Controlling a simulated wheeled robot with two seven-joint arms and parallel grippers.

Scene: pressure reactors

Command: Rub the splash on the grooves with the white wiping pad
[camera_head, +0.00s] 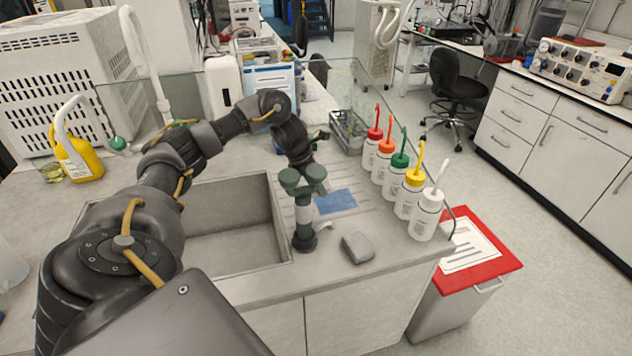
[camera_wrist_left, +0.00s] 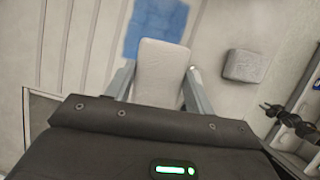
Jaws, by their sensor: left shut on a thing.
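The blue splash (camera_head: 335,201) lies on the grooved drainboard right of the sink in the head view. It also shows near the top of the left wrist view (camera_wrist_left: 152,25). In that view my left gripper (camera_wrist_left: 160,78) is shut on the pale wiping pad (camera_wrist_left: 162,60). The pad's front end overlaps the splash's lower edge in the picture; I cannot tell whether it touches the board. The grooves (camera_wrist_left: 68,45) run to the left of the splash. In the head view the pad and fingertips are hidden behind the tap. My right gripper is not in view.
A dark green tap (camera_head: 304,205) stands at the sink's (camera_head: 225,255) front right corner. A grey block (camera_head: 357,247) lies on the counter near the front edge. Several wash bottles (camera_head: 424,215) line the right edge. A wire basket (camera_head: 350,131) stands behind.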

